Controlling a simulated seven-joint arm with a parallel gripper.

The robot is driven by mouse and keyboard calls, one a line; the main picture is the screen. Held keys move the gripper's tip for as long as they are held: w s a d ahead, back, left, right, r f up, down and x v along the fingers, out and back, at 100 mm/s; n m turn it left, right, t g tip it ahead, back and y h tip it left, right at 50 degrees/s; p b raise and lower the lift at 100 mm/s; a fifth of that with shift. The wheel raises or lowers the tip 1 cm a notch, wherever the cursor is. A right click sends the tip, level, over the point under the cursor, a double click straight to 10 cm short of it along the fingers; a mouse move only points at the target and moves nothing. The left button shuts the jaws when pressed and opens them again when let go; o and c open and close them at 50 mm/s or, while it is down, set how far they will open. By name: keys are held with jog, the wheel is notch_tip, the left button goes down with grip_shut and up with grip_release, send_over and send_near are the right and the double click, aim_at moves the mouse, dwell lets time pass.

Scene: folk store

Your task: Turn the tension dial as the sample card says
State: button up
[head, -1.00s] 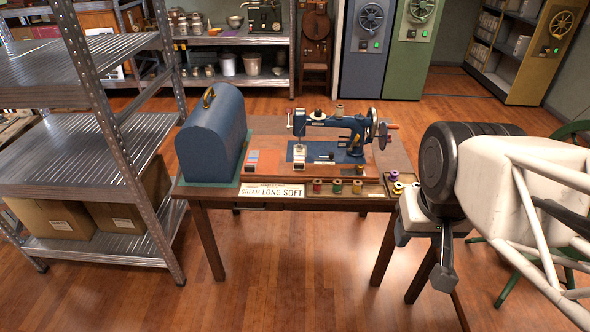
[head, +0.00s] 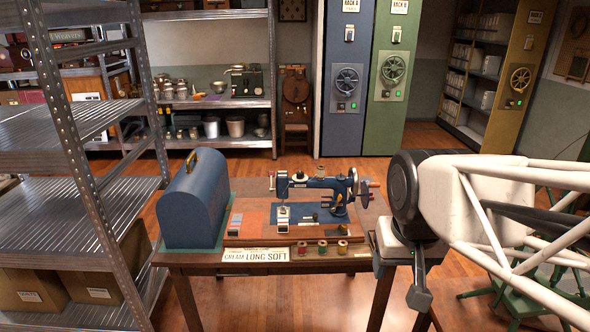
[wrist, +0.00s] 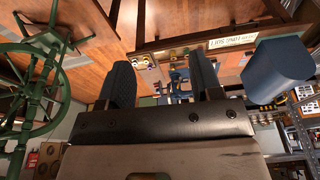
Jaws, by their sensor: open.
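The blue sewing machine (head: 325,184) stands on the wooden table (head: 215,271); it shows small and partly hidden beyond my fingers in the wrist view. The tension dial is too small to tell apart on it.
A blue domed case (head: 195,205) with a brass handle stands on the table's left. Several thread spools (head: 322,247) line the front edge. A metal shelf rack (head: 90,190) stands at left. A green spoked wheel (wrist: 30,85) shows in the wrist view. The floor in front is clear.

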jog(key=w+a+r+m, duration=0.1)
jog(key=w+r, duration=0.2)
jog(key=w, duration=0.6)
jog(key=w+a+r+m, duration=0.1)
jog(key=w+r, duration=0.1)
jog(key=w, duration=0.7)
jog(key=m+g, duration=0.2)
jog(key=m, duration=0.2)
send_over(300, 173)
jog(key=f, duration=1.6)
jog(key=shift+s+d+f, duration=0.15)
jog(key=shift+s+d, duration=0.05)
jog(key=shift+s, duration=0.05)
jog(key=shift+w+a+f, duration=0.15)
jog(key=shift+w+f, duration=0.3)
jog(key=shift+f, duration=0.15)
jog(key=shift+f, duration=3.75)
